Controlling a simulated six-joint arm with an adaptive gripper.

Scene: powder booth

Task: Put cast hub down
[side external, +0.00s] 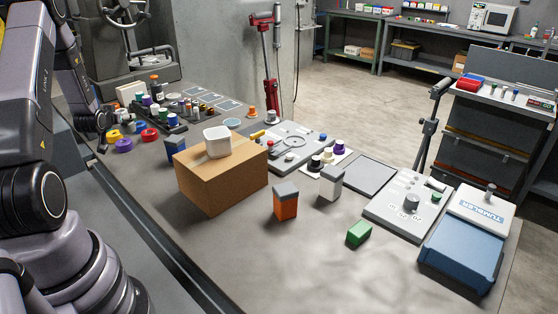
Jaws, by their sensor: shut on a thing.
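My gripper (101,141) is at the left of the side external view, small and dark at the end of my arm, over the left edge of the bench. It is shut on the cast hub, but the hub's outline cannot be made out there. The colored rings and the black rack are just to the right of my gripper.
A cardboard box (222,184) with a white container (217,142) on top stands mid-bench. A blue tumbler (462,255) is far right. The front bench is clear.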

